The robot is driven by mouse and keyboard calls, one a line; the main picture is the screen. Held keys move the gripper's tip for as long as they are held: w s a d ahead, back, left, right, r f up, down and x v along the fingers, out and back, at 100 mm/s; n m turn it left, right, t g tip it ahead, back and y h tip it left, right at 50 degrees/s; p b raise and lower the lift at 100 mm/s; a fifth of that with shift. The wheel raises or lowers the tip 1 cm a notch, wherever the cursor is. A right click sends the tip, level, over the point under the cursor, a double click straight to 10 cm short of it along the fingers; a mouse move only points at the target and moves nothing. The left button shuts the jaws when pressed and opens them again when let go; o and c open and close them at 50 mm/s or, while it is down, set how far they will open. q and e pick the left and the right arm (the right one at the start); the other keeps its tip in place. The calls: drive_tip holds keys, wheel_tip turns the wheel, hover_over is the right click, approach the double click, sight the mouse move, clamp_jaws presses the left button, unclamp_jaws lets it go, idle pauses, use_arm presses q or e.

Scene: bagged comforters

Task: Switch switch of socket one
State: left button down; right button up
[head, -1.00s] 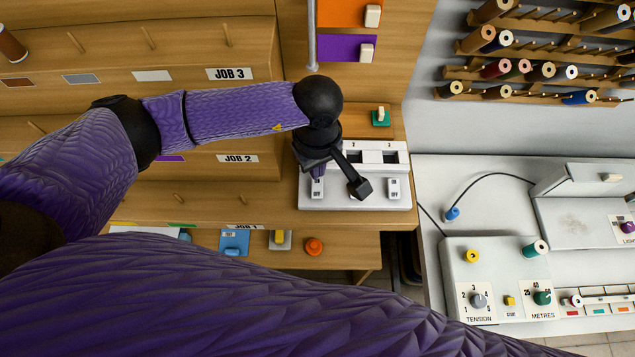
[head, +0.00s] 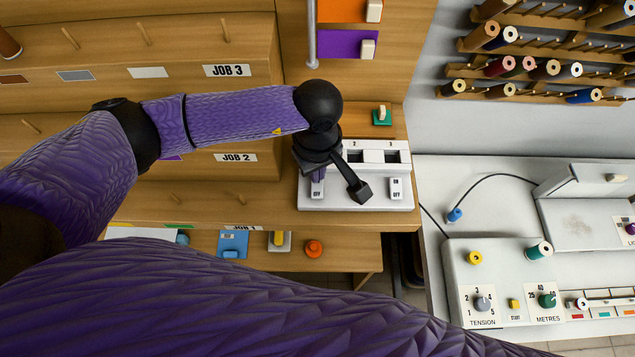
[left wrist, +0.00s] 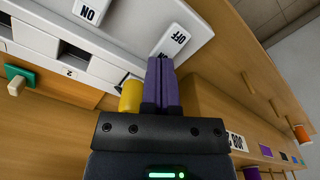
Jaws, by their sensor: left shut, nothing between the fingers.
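A white socket box (head: 350,202) sits on the wooden shelf, with numbers 2 and 3 by its two visible openings. My left gripper (head: 318,176) points down over its left end, at the switch of socket one (head: 317,193). In the left wrist view the shut, empty purple fingers (left wrist: 161,64) are right at the edge of that switch (left wrist: 174,40), whose OFF label shows. I cannot tell whether they touch it. A yellow plug (left wrist: 131,96) is beside the fingers, at the socket-one end. The head view hides socket one behind my wrist. My right gripper is not in view.
The middle switch (left wrist: 90,10) shows ON in the left wrist view, and the right switch (head: 396,188) is clear. A grey machine panel (head: 500,255) lies to the right.

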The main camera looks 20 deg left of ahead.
use_arm(q)
drive_tip(key=shift+f+b, duration=0.3)
drive_tip(key=shift+f, duration=0.05)
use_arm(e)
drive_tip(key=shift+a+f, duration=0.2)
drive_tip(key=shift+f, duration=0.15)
use_arm(q)
drive_tip(key=shift+r+p, duration=0.3)
drive_tip(key=shift+r, duration=0.05)
wheel_tip(320, 180, up, 6)
drive_tip(key=p, duration=0.3)
drive_tip(key=shift+f+p, duration=0.15)
drive_tip(key=shift+p, duration=0.25)
drive_tip(key=shift+r, duration=0.45)
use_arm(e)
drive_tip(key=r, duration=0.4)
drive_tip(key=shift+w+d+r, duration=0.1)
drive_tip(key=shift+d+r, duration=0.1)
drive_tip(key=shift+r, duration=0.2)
use_arm(q)
drive_tip(key=shift+f, duration=0.1)
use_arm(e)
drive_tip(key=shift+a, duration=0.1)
